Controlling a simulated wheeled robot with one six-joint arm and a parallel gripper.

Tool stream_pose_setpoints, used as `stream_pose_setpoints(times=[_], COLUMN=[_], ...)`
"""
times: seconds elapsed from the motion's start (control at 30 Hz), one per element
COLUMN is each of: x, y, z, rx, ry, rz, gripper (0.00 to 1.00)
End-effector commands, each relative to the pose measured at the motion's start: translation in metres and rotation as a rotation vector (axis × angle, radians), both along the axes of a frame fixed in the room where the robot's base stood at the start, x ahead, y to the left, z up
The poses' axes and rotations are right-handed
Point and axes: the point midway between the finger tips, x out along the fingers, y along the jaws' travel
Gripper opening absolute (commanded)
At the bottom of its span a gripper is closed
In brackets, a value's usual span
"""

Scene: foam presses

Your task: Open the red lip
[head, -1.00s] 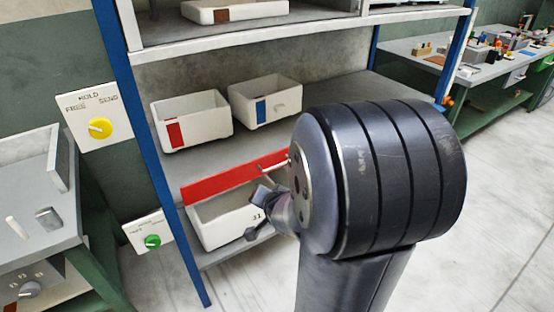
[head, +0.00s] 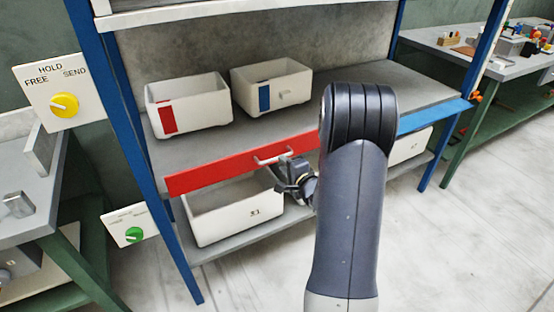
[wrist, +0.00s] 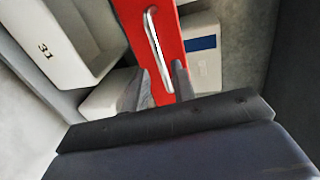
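The red lip (head: 215,172) is a long red strip along the front edge of the middle shelf. Its pale bar handle (head: 272,156) is near the right of its visible part; my arm hides the lip's far right end. My gripper (head: 283,168) is just below and in front of the handle. In the wrist view the red lip (wrist: 172,22) runs up the picture, and the metal handle (wrist: 153,42) reaches down between the tips of my two spread fingers (wrist: 161,76). The fingers are open, and I cannot tell whether they touch the handle.
A bin marked 31 (head: 232,222) stands on the low shelf under the lip. A red-tagged bin (head: 195,107) and a blue-tagged bin (head: 285,82) stand above. A blue lip (head: 432,117) continues right. A yellow-knob panel (head: 64,92) is at left. Floor at right is clear.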

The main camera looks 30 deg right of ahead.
Motion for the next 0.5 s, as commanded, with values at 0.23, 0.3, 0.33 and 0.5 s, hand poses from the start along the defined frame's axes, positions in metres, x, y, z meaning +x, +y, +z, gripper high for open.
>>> stream_pose_setpoints(times=[0.23, 0.3, 0.33, 0.5], x=[0.042, 0.049, 0.052, 0.058], y=[0.002, 0.002, 0.002, 0.002], z=[-0.01, -0.011, -0.011, -0.013], rx=[-0.002, -0.002, -0.001, -0.001], ry=[0.0, 0.001, 0.001, 0.001], rz=[0.001, 0.0, 0.0, -0.001], gripper=[0.25, 0.25, 0.25, 0.25])
